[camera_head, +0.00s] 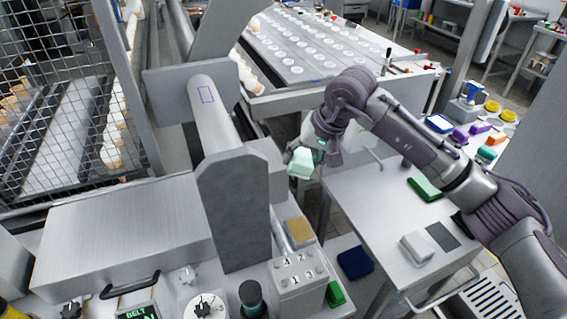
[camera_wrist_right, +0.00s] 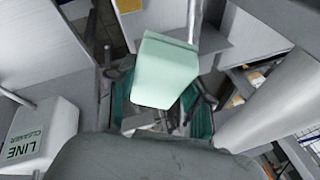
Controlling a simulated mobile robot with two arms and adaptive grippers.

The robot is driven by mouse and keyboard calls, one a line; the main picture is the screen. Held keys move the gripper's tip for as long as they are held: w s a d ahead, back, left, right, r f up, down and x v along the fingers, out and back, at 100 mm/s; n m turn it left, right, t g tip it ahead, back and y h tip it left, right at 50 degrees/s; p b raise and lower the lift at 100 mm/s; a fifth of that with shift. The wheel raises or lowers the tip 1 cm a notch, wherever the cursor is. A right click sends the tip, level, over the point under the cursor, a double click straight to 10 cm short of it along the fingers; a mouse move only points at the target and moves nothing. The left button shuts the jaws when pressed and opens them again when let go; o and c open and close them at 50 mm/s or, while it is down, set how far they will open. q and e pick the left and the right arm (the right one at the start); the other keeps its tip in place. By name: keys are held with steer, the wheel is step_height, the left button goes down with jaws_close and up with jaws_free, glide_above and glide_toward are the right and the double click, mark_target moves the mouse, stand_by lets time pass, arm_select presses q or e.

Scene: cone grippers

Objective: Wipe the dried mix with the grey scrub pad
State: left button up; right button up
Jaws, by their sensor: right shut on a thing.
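My right gripper (camera_head: 306,150) is shut on a pale mint-green block (camera_head: 300,163), held in the air beside the machine's grey column. In the right wrist view the block (camera_wrist_right: 165,72) sits between the teal-edged fingers (camera_wrist_right: 160,105), tilted. A flat dark grey piece (camera_head: 442,236), which may be the grey scrub pad, lies on the grey side table, clear of the gripper. A tan square (camera_head: 299,229) lies on the machine's front ledge; I cannot tell if it is the dried mix. My left gripper is not in view.
The side table (camera_head: 365,205) also carries a light grey block (camera_head: 417,247) and a green block (camera_head: 425,188). A white bottle marked LINE CLEANER (camera_wrist_right: 40,138) shows in the wrist view. The machine column (camera_head: 238,205) and control box (camera_head: 300,280) stand left of the table.

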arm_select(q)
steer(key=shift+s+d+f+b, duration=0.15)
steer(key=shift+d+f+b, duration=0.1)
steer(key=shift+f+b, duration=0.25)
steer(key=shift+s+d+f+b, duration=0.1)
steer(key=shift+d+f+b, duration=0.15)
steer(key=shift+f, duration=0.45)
arm_select(e)
steer(key=w+a+f+y, duration=0.1)
steer(key=a+f, duration=0.5)
steer(key=a, duration=0.1)
steer(key=shift+w+y, duration=0.3)
steer(key=shift+w, duration=0.1)
arm_select(q)
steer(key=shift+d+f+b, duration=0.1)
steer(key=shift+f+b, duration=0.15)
steer(key=shift+b, duration=0.05)
arm_select(e)
steer(key=shift+a+f, duration=0.15)
steer(key=shift+f, duration=0.15)
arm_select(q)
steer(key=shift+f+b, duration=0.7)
arm_select(e)
steer(key=shift+s+a+f, duration=0.15)
steer(key=shift+a+f, duration=0.2)
steer(key=shift+f, duration=0.3)
